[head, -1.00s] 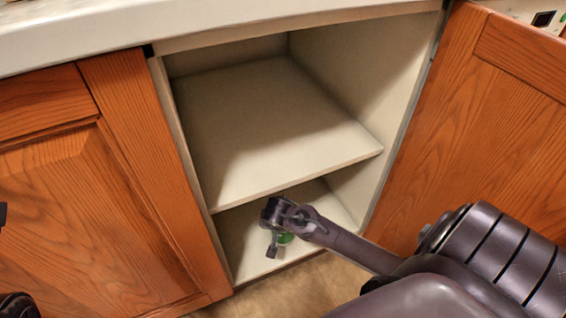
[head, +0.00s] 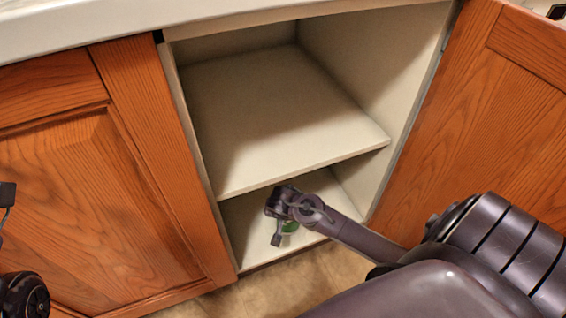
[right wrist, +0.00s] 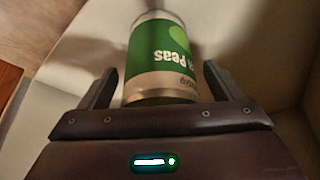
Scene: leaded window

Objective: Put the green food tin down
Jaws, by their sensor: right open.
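The green food tin (right wrist: 160,55) has a green label reading "Peas" and bare metal ends. In the right wrist view it stands between the two fingers of my right gripper (right wrist: 165,85), with a gap on each side. My left gripper's fingertips do not show clearly at the left edge.
The middle shelf (head: 280,120) is empty and lies above my right gripper. The open cabinet door (head: 480,130) stands at the right, near my right arm. A closed door (head: 110,200) is at the left. The compartment's side walls are close around.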

